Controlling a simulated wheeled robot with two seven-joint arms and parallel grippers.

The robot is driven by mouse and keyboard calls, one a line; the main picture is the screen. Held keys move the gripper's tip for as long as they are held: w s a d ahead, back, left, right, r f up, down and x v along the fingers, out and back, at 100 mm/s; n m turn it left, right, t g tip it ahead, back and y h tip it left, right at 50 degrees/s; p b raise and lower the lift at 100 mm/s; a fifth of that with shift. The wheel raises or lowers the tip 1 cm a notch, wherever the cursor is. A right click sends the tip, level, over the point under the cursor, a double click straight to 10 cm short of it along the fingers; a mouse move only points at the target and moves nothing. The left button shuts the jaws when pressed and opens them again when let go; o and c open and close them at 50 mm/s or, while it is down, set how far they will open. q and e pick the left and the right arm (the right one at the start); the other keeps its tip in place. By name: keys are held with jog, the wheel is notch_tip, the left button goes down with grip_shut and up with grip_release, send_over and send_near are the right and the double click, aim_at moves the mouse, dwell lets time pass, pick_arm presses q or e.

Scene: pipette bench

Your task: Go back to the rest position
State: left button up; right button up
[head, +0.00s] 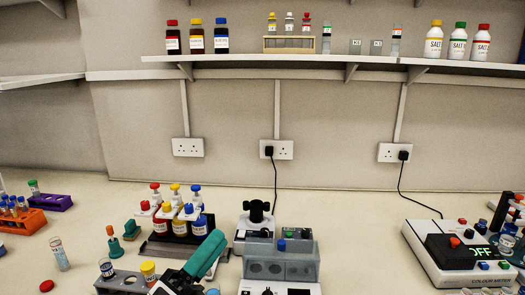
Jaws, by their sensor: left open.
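My left gripper (178,284) shows as a dark shape at the bottom edge, left of centre, open, partly cut off by the frame. A thick teal cylinder (206,254) slants up to the right from beside it; I cannot tell whether they touch. Just left of the gripper is a grey rack (122,280) holding a tube and a yellow-capped vial (149,272). My right gripper is not in view.
A stand of colored bottles (180,225) is behind the gripper. A colour meter (455,257) reading OFF is at the right. An orange rack (22,221) is at the left. Bare bench lies between block and meter.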

pick_arm(q)
jog(key=s+a+f+n+g+y, duration=0.25)
jog(key=a+f+n+y, duration=0.45)
jog(key=f+n, duration=0.45)
jog(key=s+a+f+n+g+y, duration=0.1)
jog(key=a+f+n+g+y, duration=0.3)
jog(key=f+n+y, duration=0.8)
jog(key=s+a+f+n+g+h, duration=0.1)
jog(key=s+f+n+g+h, duration=0.2)
jog(key=s+f, duration=0.45)
jog(key=s+f+n+g, duration=0.4)
jog(key=s+g, duration=0.1)
jog(key=s, duration=0.5)
notch_tip(320, 180, down, 26)
jog(key=s+g, duration=0.1)
jog(key=s+a+f+g, duration=0.1)
jog(key=s+a+f, duration=0.2)
jog(key=s+f, duration=1.2)
jog(key=shift+s+f+m, duration=0.35)
jog(key=shift+s, duration=0.5)
